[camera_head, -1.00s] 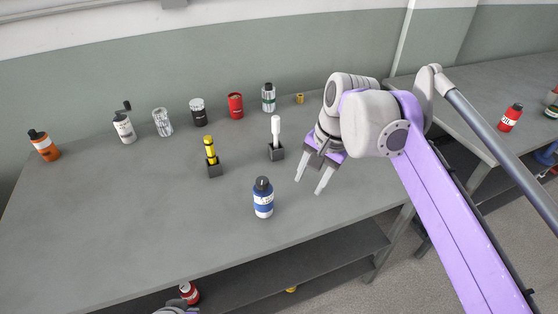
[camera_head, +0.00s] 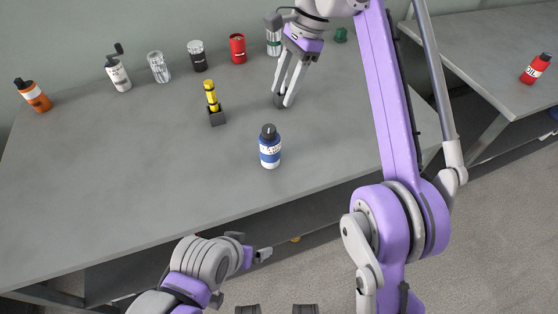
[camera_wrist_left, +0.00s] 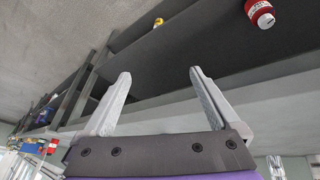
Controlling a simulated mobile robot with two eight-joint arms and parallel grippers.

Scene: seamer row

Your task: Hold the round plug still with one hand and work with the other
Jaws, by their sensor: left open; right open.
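I cannot tell for sure which thing is the round plug. A small green piece (camera_head: 341,35) stands at the back of the bench, right of my right gripper. A yellow cylinder (camera_head: 211,95) stands upright in a dark block (camera_head: 217,118). My right gripper (camera_head: 284,100) is open, pointing down at a second dark block (camera_head: 278,101); its white-handled tool is mostly hidden by the fingers, and contact is unclear. My left gripper (camera_head: 264,255) is low, off the bench's front edge. The left wrist view shows its fingers (camera_wrist_left: 160,75) open and empty.
A blue-and-white bottle (camera_head: 270,148) stands mid-bench. An orange bottle (camera_head: 33,95), a grinder-like bottle (camera_head: 117,72), several cans and a red can (camera_head: 238,49) line the back. The front left of the bench (camera_head: 110,190) is clear.

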